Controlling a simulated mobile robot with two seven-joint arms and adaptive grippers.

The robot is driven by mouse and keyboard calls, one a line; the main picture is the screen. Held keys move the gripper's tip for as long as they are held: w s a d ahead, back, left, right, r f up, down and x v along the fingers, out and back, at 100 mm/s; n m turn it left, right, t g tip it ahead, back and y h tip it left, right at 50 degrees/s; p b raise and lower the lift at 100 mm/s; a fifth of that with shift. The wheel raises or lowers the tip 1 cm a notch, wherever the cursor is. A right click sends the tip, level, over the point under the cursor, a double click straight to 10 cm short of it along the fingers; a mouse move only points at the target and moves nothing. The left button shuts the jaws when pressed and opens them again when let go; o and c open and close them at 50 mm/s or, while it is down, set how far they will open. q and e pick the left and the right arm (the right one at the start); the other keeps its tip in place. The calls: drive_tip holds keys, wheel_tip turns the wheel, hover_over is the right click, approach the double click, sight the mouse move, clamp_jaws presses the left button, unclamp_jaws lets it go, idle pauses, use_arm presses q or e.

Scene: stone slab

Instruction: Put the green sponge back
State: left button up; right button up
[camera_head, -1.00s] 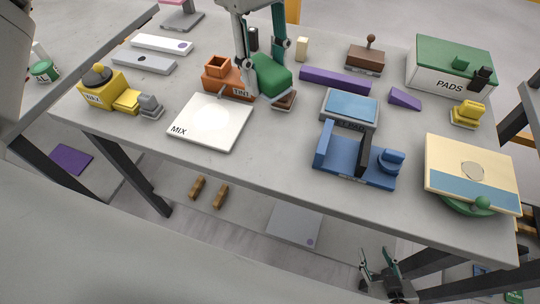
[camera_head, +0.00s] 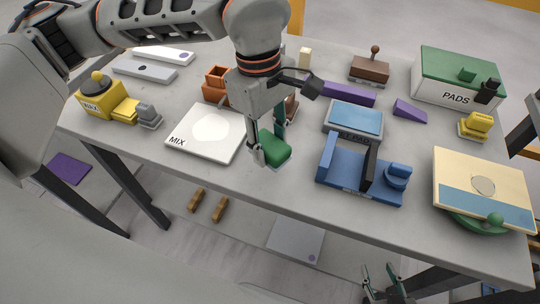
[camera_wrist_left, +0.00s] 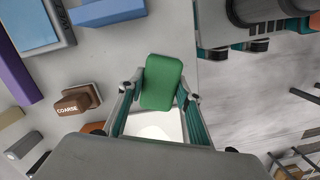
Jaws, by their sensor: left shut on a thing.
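The green sponge (camera_head: 274,150) is between the fingers of my left gripper (camera_head: 267,146), which is shut on it. In the head view they are near the slab's front edge, just right of the white MIX tile (camera_head: 207,133). I cannot tell the exact height above the slab. The wrist view shows the sponge (camera_wrist_left: 161,82) between the two fingertips, with the white tile partly visible behind it. My right gripper (camera_head: 382,284) is open and empty, low in front of the slab.
The blue stand (camera_head: 345,170) is right of the sponge, with the blue-topped block (camera_head: 353,118) behind it. The orange TINT holder (camera_head: 215,82) is partly hidden by my left arm. The PADS box (camera_head: 455,92) stands back right. A cream-and-blue board (camera_head: 483,190) lies at front right.

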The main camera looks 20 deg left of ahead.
sight(269, 159)
use_arm(q)
drive_tip(key=shift+f, duration=2.2)
drive_tip(key=shift+f, duration=0.1)
drive_tip(key=o, duration=1)
